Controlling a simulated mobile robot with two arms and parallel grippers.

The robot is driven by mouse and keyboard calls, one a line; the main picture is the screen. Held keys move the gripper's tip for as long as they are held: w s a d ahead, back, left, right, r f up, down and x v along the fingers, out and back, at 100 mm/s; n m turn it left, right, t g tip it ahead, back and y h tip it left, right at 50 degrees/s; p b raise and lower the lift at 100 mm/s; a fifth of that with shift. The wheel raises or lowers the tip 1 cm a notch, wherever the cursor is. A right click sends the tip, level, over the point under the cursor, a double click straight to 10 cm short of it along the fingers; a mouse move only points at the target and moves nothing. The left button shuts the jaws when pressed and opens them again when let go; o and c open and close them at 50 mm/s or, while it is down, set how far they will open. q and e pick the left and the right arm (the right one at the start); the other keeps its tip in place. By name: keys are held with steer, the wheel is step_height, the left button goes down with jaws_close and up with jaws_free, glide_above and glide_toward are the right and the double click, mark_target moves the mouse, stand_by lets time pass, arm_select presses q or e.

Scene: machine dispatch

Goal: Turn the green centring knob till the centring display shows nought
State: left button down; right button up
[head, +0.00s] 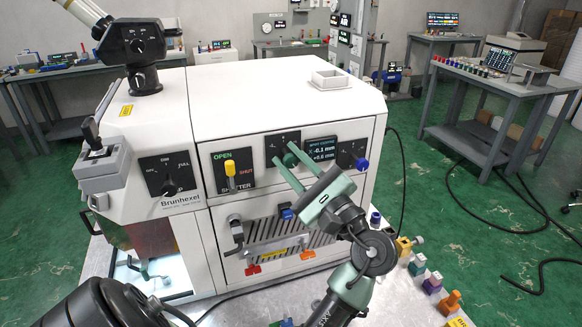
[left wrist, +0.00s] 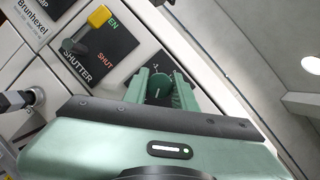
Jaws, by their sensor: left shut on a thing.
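The green centring knob (head: 291,160) is on a black panel on the front of the white machine. My left gripper (head: 287,161) has its two green fingers on either side of the knob and is shut on it. In the left wrist view the knob (left wrist: 158,91) sits between the fingers, with a pale mark on its face. The centring display (head: 322,149), right of the knob, reads X -0.1 mm, with what looks like +0.6 mm on the line below. My right gripper is not in view.
The yellow shutter lever (head: 230,171) stands left of the knob, and a blue knob (head: 362,164) is right of the display. A blue-tipped part (head: 286,212) is just below. Several small coloured parts (head: 432,282) lie on the bench at right.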

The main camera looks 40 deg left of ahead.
arm_select(q)
steer(key=shift+n+g, duration=0.4)
steer(key=shift+n, duration=0.4)
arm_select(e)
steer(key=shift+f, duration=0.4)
arm_select(q)
steer(key=c, duration=1.1)
jaws_free()
steer(key=shift+c, duration=0.2)
